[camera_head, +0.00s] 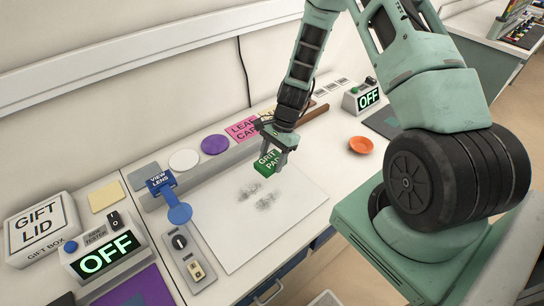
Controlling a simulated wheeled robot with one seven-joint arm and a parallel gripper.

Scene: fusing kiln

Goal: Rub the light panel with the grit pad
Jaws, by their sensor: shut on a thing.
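The grit pad (267,164) is a green block with "GRIT PAD" on it. My gripper (276,150) is shut on it from above, near the middle of the bench. The light panel (245,240) is a flat white square sheet on the bench below the pad. Grey smudges (258,196) mark its upper middle, just in front of the pad. The pad is over the panel's far part; I cannot tell whether it touches the surface.
A control strip (193,258) with a knob and switch runs along the panel's left side, with a blue view lens (180,213) above it. An "OFF" tester (105,252) and gift lid box (40,228) stand at left. An orange dish (361,145) sits at right.

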